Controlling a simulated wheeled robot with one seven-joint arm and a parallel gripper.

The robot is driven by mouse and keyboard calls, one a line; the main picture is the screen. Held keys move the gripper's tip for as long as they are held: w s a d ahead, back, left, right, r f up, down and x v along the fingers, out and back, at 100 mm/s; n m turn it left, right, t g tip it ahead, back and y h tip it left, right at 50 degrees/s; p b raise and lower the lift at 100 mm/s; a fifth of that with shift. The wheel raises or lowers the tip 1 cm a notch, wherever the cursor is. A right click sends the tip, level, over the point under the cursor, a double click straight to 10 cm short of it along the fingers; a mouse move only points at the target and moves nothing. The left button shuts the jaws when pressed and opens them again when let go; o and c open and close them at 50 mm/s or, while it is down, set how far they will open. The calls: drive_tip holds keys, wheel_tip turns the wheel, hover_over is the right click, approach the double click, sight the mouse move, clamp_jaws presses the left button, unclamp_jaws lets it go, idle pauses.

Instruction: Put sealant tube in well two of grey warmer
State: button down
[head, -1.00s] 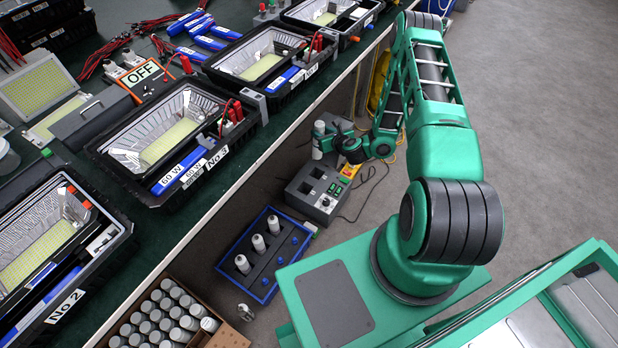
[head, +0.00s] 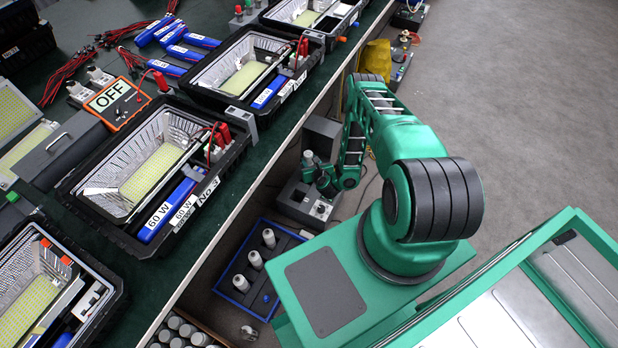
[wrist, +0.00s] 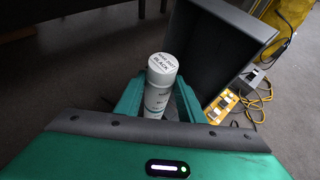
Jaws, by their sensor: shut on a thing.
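My gripper (head: 314,173) is shut on a white sealant tube (head: 308,158) with a grey cap. In the wrist view the tube (wrist: 160,98) is upright between the green fingers, and its cap label reads "BLACK". The grey warmer (head: 292,203) stands on the floor beside the bench, with a knob on its front right.
A dark grey panel (head: 321,132), like a raised lid, stands close behind the tube; it also shows in the wrist view (wrist: 218,55). A blue rack (head: 233,293) with several white tubes is nearer. A yellow power strip (wrist: 222,106) and cables lie right of the panel. The bench edge runs left.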

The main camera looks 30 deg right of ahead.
wheel_tip(320, 180, down, 11)
drive_tip(key=shift+r, duration=0.1)
idle(0.4)
drive_tip(key=c, duration=1.2)
unclamp_jaws()
drive_tip(key=shift+s, duration=0.1)
drive_tip(key=shift+v, duration=5.95)
